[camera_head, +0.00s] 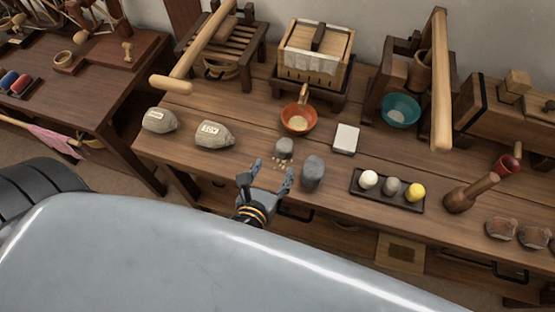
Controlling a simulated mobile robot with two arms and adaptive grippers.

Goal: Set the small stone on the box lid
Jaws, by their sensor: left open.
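A small grey stone (284,148) stands on the wooden table, with small yellowish grains beside it. A larger, taller grey stone (312,172) stands to its right and nearer to me. My left gripper (266,182) is at the table's front edge, just in front of the small stone. Its fingers are spread with nothing between them, and the larger stone is just to its right. My right gripper is not in view.
An orange bowl (298,118) stands behind the small stone. Two labelled sacks (214,134) lie to the left. A dark tray (387,201) with white, grey and yellow balls lies right. Bare tabletop (254,143) separates sacks and stone.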

